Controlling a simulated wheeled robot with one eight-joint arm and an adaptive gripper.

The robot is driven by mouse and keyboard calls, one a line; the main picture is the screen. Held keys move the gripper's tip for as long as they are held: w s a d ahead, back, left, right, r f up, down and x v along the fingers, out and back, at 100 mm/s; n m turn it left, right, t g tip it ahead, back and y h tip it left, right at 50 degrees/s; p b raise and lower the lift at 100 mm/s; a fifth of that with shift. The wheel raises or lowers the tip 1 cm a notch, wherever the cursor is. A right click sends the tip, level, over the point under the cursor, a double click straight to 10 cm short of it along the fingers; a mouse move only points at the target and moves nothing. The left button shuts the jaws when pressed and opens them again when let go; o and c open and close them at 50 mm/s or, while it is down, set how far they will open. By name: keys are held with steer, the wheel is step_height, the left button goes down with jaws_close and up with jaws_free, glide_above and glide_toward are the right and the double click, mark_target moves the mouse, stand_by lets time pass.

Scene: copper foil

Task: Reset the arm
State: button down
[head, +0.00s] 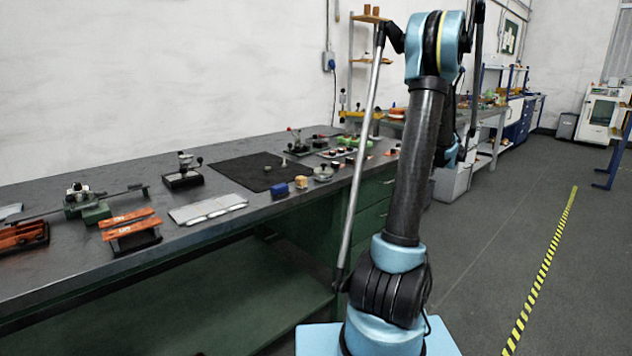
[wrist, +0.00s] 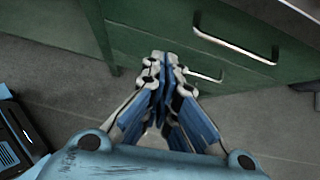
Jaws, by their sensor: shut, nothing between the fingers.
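My arm stands upright at the right of the workbench in the head view, with light blue joints and a dark tube. My gripper is not clearly visible in the head view. In the wrist view my gripper (wrist: 162,62) has its blue-padded fingers together, with nothing between them. It hangs over the grey floor in front of the green drawers (wrist: 192,40) of the bench. The fingertips appear apart from the drawer fronts, though the exact gap is hard to judge.
Metal drawer handles (wrist: 238,45) stick out near my gripper. Floor right of a yellow-black stripe (head: 541,271) is clear.

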steer(key=s+a+r+n+g+h, duration=0.1)
steer(key=s+a+r+n+g, duration=0.1)
steer(key=s+a+n, duration=0.65)
steer(key=s+a+r+n+g+h, duration=0.1)
steer(key=s+a+r+n, duration=0.3)
steer(key=s+a, duration=0.7)
steer(key=s+a+f+n+h, duration=0.1)
steer(key=s+f+n, duration=0.2)
steer(key=s+n, duration=0.2)
steer(key=s+a+f+n+g+h, duration=0.1)
steer(key=s+f+n, duration=0.3)
steer(key=s, duration=0.6)
steer(key=s+a+f+n+h, duration=0.1)
steer(key=s+a+f+n, duration=0.1)
steer(key=s+n, duration=0.4)
steer(key=shift+s+f+h, duration=0.3)
steer(key=shift+s+f, duration=0.35)
steer(key=shift+s, duration=0.15)
steer(key=shift+w+f, duration=0.2)
steer(key=shift+w, duration=0.25)
